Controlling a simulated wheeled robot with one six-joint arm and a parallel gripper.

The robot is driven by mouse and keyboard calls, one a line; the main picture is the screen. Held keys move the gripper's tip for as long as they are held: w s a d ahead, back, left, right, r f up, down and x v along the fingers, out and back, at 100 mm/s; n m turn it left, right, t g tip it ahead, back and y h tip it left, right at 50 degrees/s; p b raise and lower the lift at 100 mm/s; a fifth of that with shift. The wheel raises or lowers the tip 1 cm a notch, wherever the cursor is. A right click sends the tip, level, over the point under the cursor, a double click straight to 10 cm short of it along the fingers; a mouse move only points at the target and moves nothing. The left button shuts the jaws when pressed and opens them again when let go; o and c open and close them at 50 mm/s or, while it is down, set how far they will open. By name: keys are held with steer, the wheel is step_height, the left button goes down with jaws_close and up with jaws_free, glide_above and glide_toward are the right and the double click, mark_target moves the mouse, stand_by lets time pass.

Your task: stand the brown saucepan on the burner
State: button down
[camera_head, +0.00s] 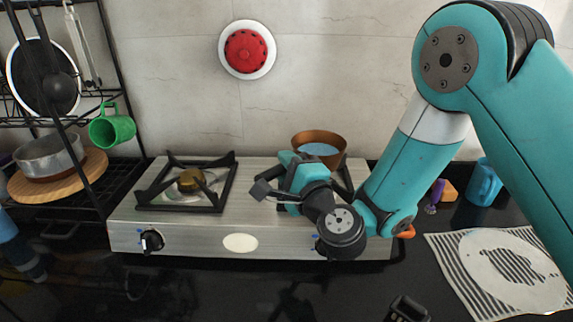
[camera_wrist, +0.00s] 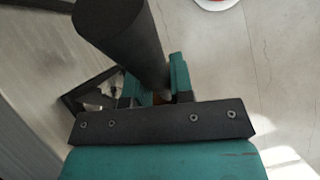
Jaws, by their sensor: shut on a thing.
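The brown saucepan (camera_head: 320,138) is at the right half of the stove, above or on the right burner grate (camera_head: 344,182). I cannot tell whether its base touches the grate, as my arm hides it. Its inside looks pale blue, and it looks roughly upright. My gripper (camera_head: 297,172) is shut on the saucepan's dark handle, whose end sticks out to the left. In the wrist view the thick black handle (camera_wrist: 125,40) runs down between the teal fingers of my gripper (camera_wrist: 160,92). The left burner (camera_head: 190,181), with a brass cap and black grate, is empty.
The steel stove (camera_head: 240,222) stands against the tiled wall under a red round wall fixture (camera_head: 246,51). A black rack (camera_head: 100,100) on the left holds a green mug (camera_head: 111,127) and a grey pan (camera_head: 48,157). A striped mat (camera_head: 470,285) and blue mug (camera_head: 484,184) are at right.

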steer(key=shift+f+b, duration=0.5)
steer(key=shift+f, duration=0.4)
steer(key=shift+f+b, duration=0.6)
steer(key=c, duration=0.9)
jaws_free()
steer(key=shift+f, duration=0.1)
